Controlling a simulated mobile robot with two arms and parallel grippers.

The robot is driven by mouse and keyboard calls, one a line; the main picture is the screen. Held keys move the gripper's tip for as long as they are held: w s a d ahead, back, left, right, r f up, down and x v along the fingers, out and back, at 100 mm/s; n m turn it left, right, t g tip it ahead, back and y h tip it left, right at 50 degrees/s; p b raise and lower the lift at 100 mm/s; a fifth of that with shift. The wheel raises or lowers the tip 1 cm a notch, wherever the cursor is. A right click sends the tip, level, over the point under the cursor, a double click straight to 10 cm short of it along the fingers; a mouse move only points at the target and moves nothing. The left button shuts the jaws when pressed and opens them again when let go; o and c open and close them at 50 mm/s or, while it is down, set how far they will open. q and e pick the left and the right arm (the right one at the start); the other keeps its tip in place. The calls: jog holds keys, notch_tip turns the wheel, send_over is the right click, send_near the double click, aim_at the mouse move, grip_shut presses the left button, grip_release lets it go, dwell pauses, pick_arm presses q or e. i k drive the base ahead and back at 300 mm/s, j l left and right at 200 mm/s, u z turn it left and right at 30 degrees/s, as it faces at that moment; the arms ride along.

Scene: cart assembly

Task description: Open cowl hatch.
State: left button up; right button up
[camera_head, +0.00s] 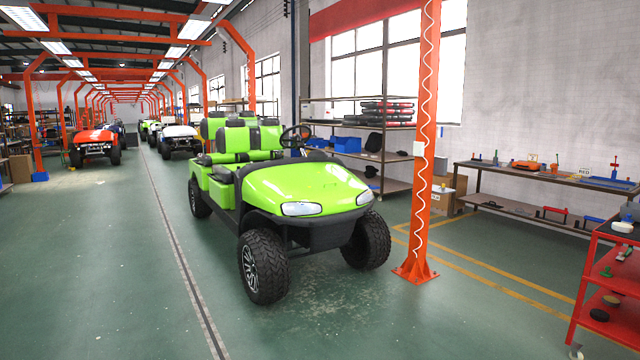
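A lime-green cart (250,185) stands in the middle of the view with its front turned toward me and slightly to the right. Its green front cowl (305,185) lies above two headlights and a black bumper. A hatch outline on the cowl is too small to make out, and no part of the cowl looks raised. The steering wheel (295,136) and green-and-black seats (237,137) show behind it. Neither of my grippers is in view.
An orange post (424,150) stands just right of the cart. A workbench (545,178) with tools and a red tool cart (607,285) are at the right. Shelves (360,155) stand behind. The green floor (120,270) is clear in front and at left.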

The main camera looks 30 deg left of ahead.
aim_at(289, 185)
jog(key=i+j+u, duration=0.45)
jog(key=i+u, duration=0.2)
jog(key=i+j+u, duration=0.1)
jog(key=i+u, duration=0.35)
jog(key=i, duration=1.35)
jog(key=i+z, duration=0.1)
jog(key=i, duration=0.55)
jog(key=i+j, duration=0.15)
jog(key=i, duration=0.5)
jog(key=i+j+z, duration=0.15)
jog(key=i, duration=0.45)
